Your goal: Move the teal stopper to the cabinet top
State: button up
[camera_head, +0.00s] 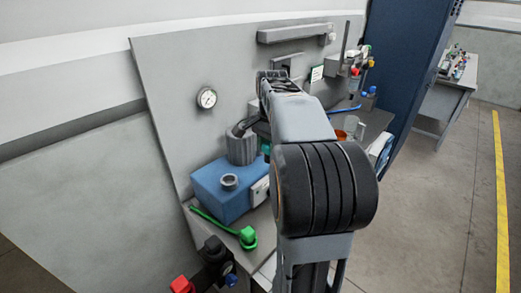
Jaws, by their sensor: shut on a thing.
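My gripper (262,130) is mostly hidden behind my own arm, with only a dark part showing beside the grey cylinder. A small patch of the teal stopper (266,149) shows just below it, at the arm's left edge. The gripper is shut on the stopper; the fingertips are not clearly visible. I cannot tell whether the stopper touches anything below. A tall dark blue cabinet (408,65) stands at the right, its top out of frame. I cannot tell which surface is the cabinet top.
A blue box (218,192) with a grey ring (229,181) and the grey cylinder (242,148) stand left of my arm. A green part (248,237) lies in front. A gauge (207,98) is on the grey back panel (170,75). Small items crowd the right of the bench.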

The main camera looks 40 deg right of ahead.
jog(key=shift+s+d+r+p, duration=0.2)
jog(key=shift+r+p, duration=0.35)
jog(key=shift+r, duration=0.25)
jog(key=shift+r+p, duration=2.6)
jog(key=shift+r, duration=0.2)
jog(key=shift+a, duration=0.15)
